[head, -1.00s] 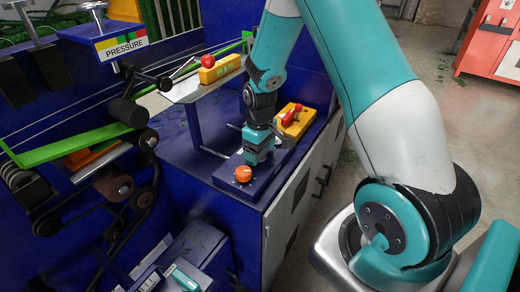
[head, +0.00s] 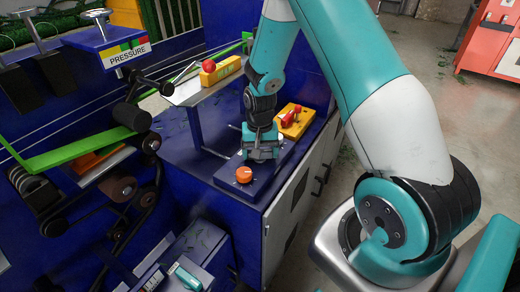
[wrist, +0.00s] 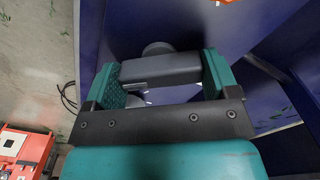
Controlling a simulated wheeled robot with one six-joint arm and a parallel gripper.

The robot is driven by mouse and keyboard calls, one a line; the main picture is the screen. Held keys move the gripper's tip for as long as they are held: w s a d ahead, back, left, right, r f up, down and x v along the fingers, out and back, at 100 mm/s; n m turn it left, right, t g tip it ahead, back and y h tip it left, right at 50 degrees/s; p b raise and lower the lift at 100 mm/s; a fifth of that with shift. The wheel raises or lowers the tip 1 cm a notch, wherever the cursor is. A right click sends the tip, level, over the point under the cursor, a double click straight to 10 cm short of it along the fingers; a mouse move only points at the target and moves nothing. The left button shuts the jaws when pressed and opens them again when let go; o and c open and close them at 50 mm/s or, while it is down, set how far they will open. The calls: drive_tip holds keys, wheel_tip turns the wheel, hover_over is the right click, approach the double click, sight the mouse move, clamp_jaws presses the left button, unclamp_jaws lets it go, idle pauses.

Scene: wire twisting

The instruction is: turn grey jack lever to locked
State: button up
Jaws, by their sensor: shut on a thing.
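The grey jack lever (wrist: 160,70) shows in the wrist view as a dark grey bar with a round hub behind it. It lies between the two teal fingers of my gripper (wrist: 162,80), which is shut on it. In the head view my gripper (head: 262,152) points down at the blue bench top, just behind the orange knob (head: 244,174). There the gripper hides most or all of the lever, and I cannot read its locked mark.
A yellow box with a red part (head: 293,119) stands close behind my gripper to the right. A yellow block (head: 220,71) and a red ball (head: 209,66) sit on the raised plate. Rollers with a green belt (head: 70,147) are at left. A red cabinet (head: 492,45) stands far right.

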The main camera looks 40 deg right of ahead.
drive_tip(key=m, duration=0.3)
drive_tip(key=shift+r+m+p, duration=0.1)
drive_tip(key=shift+m+p, duration=0.2)
drive_tip(key=shift+m, duration=0.1)
drive_tip(key=shift+w+d+m, duration=0.1)
drive_tip(key=shift+m, duration=1.7)
drive_tip(key=o, duration=0.8)
wheel_tip(320, 180, up, 17)
drive_tip(key=shift+r, duration=0.2)
